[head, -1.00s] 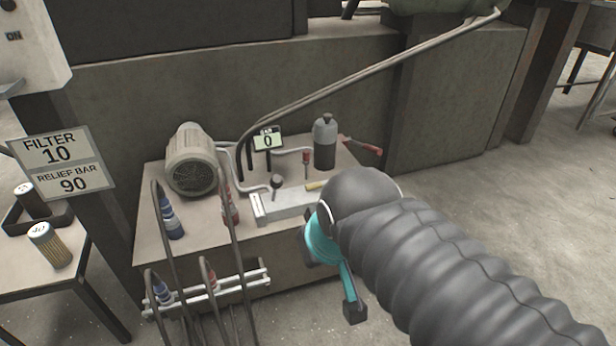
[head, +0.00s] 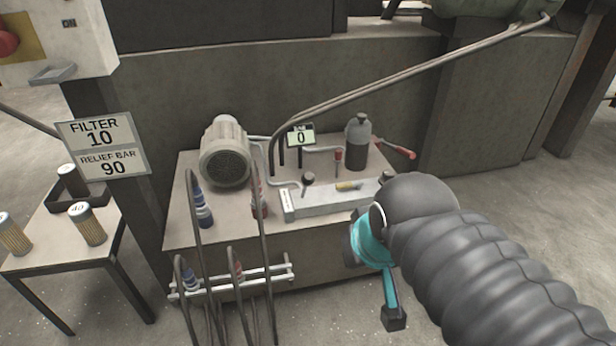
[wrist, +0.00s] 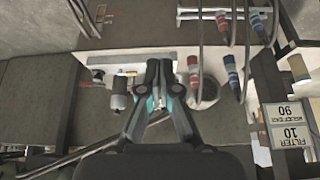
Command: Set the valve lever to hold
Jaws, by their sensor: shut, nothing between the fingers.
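A lever with a red handle (head: 397,149) sticks out to the right beside the dark grey bottle-shaped vessel (head: 358,142) on the power unit; it is the likeliest valve lever, and no hold mark is readable. In the head view my arm's end is at the right front of the unit, and my fingers are not clearly seen there. In the wrist view my gripper (wrist: 159,68) is shut and empty, seen against the unit.
The unit's top (head: 190,236) carries a motor (head: 225,158), a gauge reading 0 (head: 301,137) and a pale block (head: 315,203). Hoses with blue and red couplings hang at the front left. A side table (head: 60,252) holds filters. A sign (head: 104,147) reads filter 10, relief bar 90.

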